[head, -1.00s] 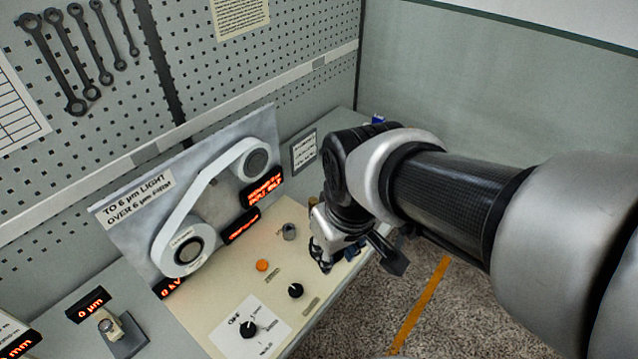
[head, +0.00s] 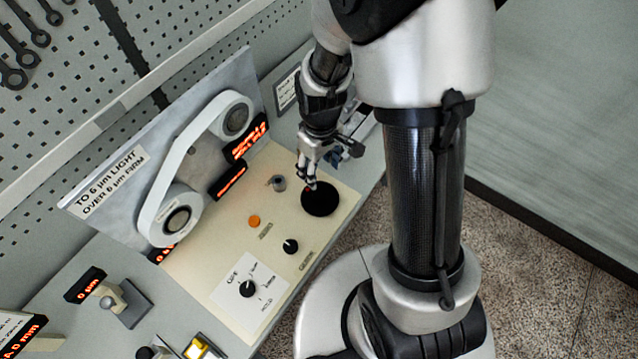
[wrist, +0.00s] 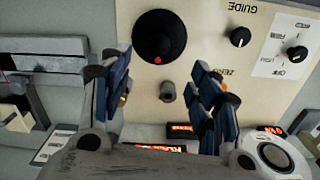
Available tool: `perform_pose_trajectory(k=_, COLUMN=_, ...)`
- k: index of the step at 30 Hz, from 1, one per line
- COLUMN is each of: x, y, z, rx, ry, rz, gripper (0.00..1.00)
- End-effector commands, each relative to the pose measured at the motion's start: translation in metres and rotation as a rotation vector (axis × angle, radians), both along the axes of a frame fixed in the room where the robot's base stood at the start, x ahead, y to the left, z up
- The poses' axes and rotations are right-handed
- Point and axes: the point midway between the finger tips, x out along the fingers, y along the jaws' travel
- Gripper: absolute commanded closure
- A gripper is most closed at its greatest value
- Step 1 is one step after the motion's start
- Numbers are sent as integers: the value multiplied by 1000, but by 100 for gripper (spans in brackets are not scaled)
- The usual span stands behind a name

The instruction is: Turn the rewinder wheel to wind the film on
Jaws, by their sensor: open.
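The rewinder wheel looks to be the flat black disc (head: 320,198) on the right part of the cream panel. In the wrist view the disc (wrist: 159,37) has a red spot near its lower edge. My gripper (head: 311,180) is above the disc's upper left side in the head view, its fingers pointing down. In the wrist view its two blue-padded fingers (wrist: 160,82) are apart with nothing between them. I cannot tell whether a fingertip touches the disc. The white film band (head: 178,165) runs between a lower spool (head: 177,219) and an upper spool (head: 236,119).
Lit red displays (head: 231,181) sit by the film. A pegboard wall (head: 190,30) stands behind.

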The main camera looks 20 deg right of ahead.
Motion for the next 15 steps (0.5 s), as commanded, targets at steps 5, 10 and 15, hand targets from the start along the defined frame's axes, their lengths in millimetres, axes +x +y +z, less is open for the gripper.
perform_pose_trajectory(k=5, x=-2, y=0, z=-44, rx=0, ry=6, rz=-1, gripper=44)
perform_pose_trajectory(k=10, x=-1, y=0, z=-79, rx=0, ry=4, rz=-1, gripper=44)
perform_pose_trajectory(k=15, x=0, y=0, z=-103, rx=0, ry=1, rz=-1, gripper=44)
